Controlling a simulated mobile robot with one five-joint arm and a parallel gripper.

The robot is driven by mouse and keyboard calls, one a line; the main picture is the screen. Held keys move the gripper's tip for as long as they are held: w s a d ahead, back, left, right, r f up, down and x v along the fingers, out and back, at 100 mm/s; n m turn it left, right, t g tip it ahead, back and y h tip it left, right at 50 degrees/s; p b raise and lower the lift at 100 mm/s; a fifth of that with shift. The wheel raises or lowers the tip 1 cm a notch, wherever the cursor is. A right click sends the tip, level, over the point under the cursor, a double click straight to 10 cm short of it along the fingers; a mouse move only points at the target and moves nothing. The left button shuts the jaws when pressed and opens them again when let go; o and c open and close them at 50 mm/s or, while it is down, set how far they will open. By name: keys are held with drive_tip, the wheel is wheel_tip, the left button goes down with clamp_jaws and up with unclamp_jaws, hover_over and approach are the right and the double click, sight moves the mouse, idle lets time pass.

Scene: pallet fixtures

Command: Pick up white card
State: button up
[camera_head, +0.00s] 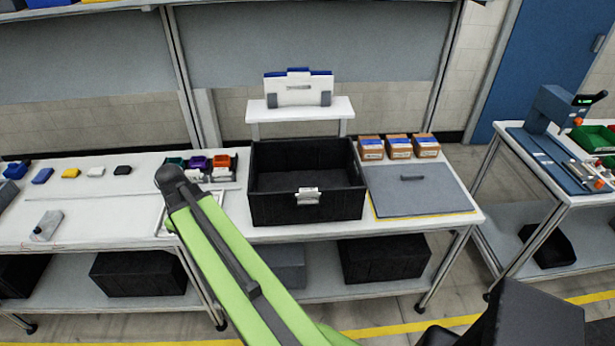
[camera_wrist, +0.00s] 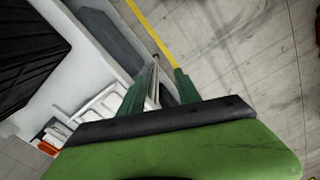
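I cannot tell for sure which thing is the white card. A small white card-like piece (camera_head: 308,196) is on the front wall of the black crate (camera_head: 275,207) in the head view. A larger white panel (camera_head: 297,91) with blue and grey parts stands on a small white shelf behind the crate. My gripper's green fingers (camera_wrist: 166,72) show apart in the wrist view, with no held object visible. A metal table leg and floor show beyond them. In the head view my green arm hides the gripper.
A grey lidded panel (camera_head: 417,190) lies right of the crate, with several brown boxes (camera_head: 398,148) behind it. Small coloured bins (camera_head: 198,163) stand to the left. Black bins (camera_head: 137,274) sit on the lower shelf. A tool bench (camera_head: 560,165) is at the right.

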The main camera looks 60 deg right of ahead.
drive_tip(key=s+d+r+n+p, duration=0.1)
drive_tip(key=s+d+r+p, duration=0.45)
drive_tip(key=d+r, duration=0.45)
drive_tip(key=s+d+r+n+p, duration=0.2)
drive_tip(key=s+d+r+p, duration=0.2)
drive_tip(key=d+r+p, duration=0.5)
wheel_tip(320, 180, up, 5)
drive_tip(key=n+p, duration=0.2)
drive_tip(key=p, duration=0.3)
hover_over(309, 190)
wheel_tip(309, 190, down, 18)
drive_tip(key=b, duration=1.8)
drive_tip(key=shift+w+f, duration=0.1)
drive_tip(key=shift+f, duration=0.15)
drive_tip(key=shift+r, duration=0.2)
clamp_jaws()
